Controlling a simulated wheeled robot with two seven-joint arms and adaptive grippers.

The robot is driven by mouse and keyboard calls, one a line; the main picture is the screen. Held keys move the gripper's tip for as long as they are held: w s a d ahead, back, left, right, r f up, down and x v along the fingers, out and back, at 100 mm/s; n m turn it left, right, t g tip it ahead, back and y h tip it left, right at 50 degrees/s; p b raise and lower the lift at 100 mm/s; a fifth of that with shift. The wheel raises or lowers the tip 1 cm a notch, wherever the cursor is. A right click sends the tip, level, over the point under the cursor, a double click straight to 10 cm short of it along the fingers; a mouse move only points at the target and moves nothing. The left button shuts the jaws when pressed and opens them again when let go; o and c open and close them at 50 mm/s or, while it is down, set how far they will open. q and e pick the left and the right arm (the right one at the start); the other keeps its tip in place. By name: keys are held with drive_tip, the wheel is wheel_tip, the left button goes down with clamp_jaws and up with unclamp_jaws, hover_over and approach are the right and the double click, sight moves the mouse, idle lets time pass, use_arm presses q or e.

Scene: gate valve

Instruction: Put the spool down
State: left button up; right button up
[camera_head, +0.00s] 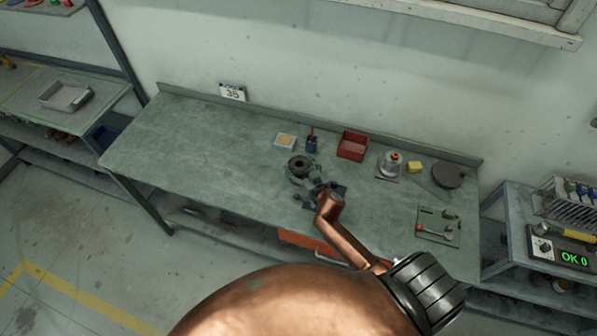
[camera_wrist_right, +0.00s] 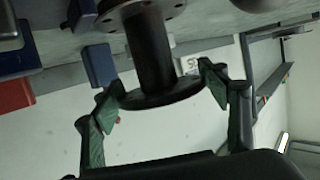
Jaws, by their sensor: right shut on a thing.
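The spool is a dark part with a round flange at each end and a narrower neck between. In the head view the spool (camera_head: 299,163) is over the middle of the grey workbench (camera_head: 190,140). My right gripper (camera_head: 306,184) is at its near side. In the right wrist view the spool (camera_wrist_right: 154,50) is between the green-padded fingers of my right gripper (camera_wrist_right: 162,82), which is shut on it around one flange. The other flange is close to the bench surface in that picture; I cannot tell whether it touches. My left gripper is not in view.
To the right are a yellow block (camera_head: 414,167), a dark disc (camera_head: 447,175) and a green tool mat (camera_head: 438,226). The bench's left half is clear.

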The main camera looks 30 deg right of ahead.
drive_tip(key=c, duration=1.4)
drive_tip(key=shift+w+r, duration=0.15)
drive_tip(key=shift+r, duration=0.1)
drive_tip(key=shift+c, duration=0.4)
